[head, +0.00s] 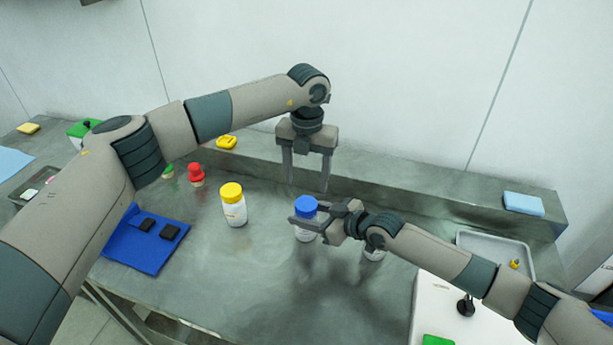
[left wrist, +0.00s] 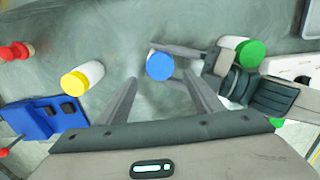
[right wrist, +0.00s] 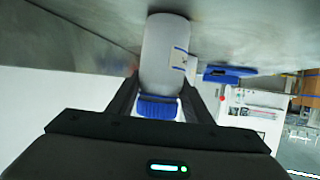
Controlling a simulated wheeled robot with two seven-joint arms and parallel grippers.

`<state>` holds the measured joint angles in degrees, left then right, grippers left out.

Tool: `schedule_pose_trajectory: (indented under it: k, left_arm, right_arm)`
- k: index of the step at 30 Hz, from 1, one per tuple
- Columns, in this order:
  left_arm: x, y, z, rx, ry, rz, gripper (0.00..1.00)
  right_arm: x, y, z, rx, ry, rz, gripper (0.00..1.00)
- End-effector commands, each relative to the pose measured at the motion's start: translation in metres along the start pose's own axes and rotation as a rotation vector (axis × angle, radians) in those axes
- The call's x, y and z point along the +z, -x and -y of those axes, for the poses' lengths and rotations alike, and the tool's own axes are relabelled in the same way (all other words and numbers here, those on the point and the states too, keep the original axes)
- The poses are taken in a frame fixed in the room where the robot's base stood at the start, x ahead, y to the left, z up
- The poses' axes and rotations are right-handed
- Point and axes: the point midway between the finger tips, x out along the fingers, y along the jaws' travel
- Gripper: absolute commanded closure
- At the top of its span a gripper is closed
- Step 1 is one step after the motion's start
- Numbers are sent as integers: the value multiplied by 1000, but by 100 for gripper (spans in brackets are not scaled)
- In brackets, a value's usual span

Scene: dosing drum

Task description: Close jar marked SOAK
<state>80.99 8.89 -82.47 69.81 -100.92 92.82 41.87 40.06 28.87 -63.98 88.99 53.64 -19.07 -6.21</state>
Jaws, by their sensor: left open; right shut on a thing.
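A white jar (head: 305,232) with a blue lid (head: 306,204) stands on the grey bench. My right gripper (head: 308,215) is shut around its upper part from the side; the jar also shows in the right wrist view (right wrist: 165,52) with a pale label too small to read. My left gripper (head: 307,189) is open and empty, pointing down just above the blue lid. In the left wrist view the blue lid (left wrist: 160,66) lies between and beyond its fingers. Whether the lid is seated fully cannot be told. No SOAK marking is legible.
A yellow-lidded jar (head: 233,208) stands left of the blue-lidded one. A blue mat (head: 150,250) with black blocks, red-topped pieces (head: 196,173) and a grey tray (head: 525,252) are around. The front middle bench is clear.

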Motion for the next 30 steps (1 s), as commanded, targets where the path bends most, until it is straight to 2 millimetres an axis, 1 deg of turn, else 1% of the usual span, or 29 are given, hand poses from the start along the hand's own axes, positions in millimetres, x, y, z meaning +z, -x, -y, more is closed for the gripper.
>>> schedule_pose_trajectory:
  k: [9,14,20,30]
  left_arm:
    - [0,0,0,0,5,0,40]
    - [0,-4,0,0,5,-1,40]
    - [0,-20,0,-1,5,-1,40]
    - [0,-63,0,0,5,-2,40]
  right_arm:
    - [-1,0,0,0,0,-1,100]
    - [-1,0,0,0,0,-1,100]
    - [0,0,0,0,0,-1,100]
    - [-1,0,0,0,0,-1,100]
